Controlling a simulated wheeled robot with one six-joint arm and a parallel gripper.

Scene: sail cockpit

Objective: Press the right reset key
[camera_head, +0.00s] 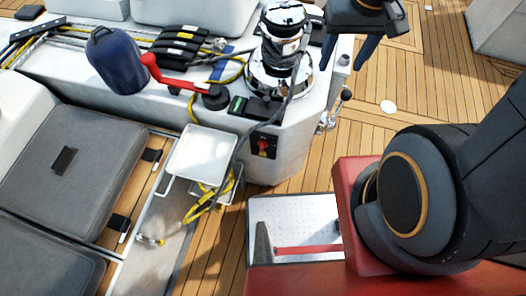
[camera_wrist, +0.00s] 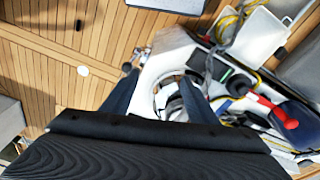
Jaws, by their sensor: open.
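Beside the chrome winch (camera_head: 283,50) on the white console sit a small dark block with a green face (camera_head: 237,104) and a plain black block (camera_head: 262,107) to its right. I cannot make out which part is the right reset key; no labels are readable. My gripper (camera_head: 346,56) is above and right of the winch, open, with blue fingers apart and nothing between them. The fingers also show in the wrist view (camera_wrist: 157,84), left of the blocks.
A red winch handle (camera_head: 178,83) and a navy bag (camera_head: 117,60) lie left of the winch. A red switch panel (camera_head: 264,145) is on the console's side. A lever (camera_head: 335,108) sticks out at its right edge. A white tray (camera_head: 203,153) stands in front.

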